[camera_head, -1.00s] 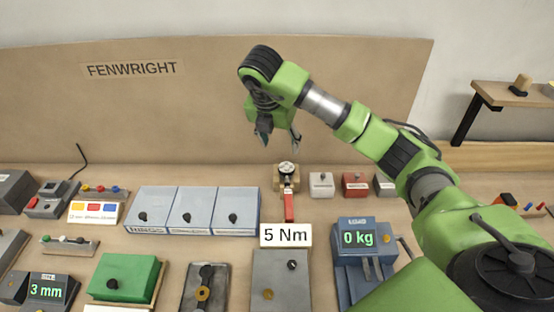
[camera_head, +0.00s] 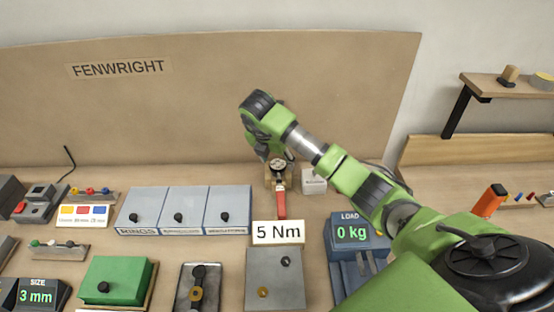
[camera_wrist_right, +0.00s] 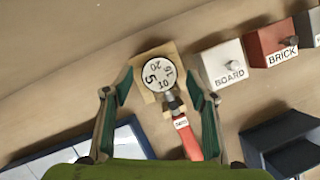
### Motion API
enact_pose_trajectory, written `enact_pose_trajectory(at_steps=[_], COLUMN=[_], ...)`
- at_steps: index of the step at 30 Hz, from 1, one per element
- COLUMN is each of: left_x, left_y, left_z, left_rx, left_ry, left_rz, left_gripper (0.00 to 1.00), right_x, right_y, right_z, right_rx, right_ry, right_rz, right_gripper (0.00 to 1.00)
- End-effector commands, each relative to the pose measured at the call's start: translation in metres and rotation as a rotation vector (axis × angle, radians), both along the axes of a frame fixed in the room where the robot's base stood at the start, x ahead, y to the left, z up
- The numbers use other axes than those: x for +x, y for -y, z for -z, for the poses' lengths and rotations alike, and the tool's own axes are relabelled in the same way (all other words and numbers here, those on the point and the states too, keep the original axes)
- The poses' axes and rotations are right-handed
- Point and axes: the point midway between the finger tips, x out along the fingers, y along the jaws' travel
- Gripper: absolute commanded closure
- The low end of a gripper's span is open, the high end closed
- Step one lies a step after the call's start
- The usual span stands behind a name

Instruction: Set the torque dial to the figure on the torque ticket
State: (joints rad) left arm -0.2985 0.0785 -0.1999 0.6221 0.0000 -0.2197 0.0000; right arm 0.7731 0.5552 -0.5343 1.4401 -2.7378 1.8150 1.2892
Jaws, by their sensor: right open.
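The torque ticket (camera_head: 278,232) is a white card reading "5 Nm" at the front of the bench. Behind it stands the torque dial (camera_head: 277,164), a round white face on a wooden block, with a red-handled wrench (camera_head: 281,203) pointing towards me. In the right wrist view the dial (camera_wrist_right: 157,74) shows 5, 10, 20 and another figure; I cannot tell which is set. My right gripper (camera_wrist_right: 160,97) is open, its fingers apart on either side of the dial and wrench head, apparently above them and empty. In the head view the right gripper (camera_head: 270,150) partly overlaps the dial. My left gripper is out of view.
A white BOARD block (camera_wrist_right: 223,66) and a red BRICK block (camera_wrist_right: 274,43) stand close to the right of the dial. Blue boxes (camera_head: 184,208) are to the left, a grey box (camera_head: 275,285) in front, and a "0 kg" load unit (camera_head: 352,234) at front right.

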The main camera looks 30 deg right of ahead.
Motion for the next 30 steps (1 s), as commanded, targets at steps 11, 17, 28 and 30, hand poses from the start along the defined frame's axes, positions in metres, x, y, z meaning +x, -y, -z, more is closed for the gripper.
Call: enact_pose_trajectory(at_steps=[11, 17, 28, 30], left_x=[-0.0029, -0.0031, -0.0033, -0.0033], left_y=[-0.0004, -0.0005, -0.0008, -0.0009], left_z=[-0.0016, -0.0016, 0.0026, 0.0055], left_rx=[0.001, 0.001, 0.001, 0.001], left_ry=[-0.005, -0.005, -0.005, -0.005], left_rz=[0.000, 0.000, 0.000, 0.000], left_gripper=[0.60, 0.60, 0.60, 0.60], right_x=[0.0019, 0.0018, 0.0015, 0.0011], right_y=[0.0026, 0.0027, 0.0039, 0.0041], right_z=[0.0087, 0.0085, 0.0089, 0.0096], right_rx=[0.000, 0.000, -0.002, -0.002], right_ry=[0.000, 0.000, 0.001, 0.001], right_rz=[-0.001, -0.001, -0.036, -0.064], right_gripper=[0.48, 0.86, 0.86, 0.86])
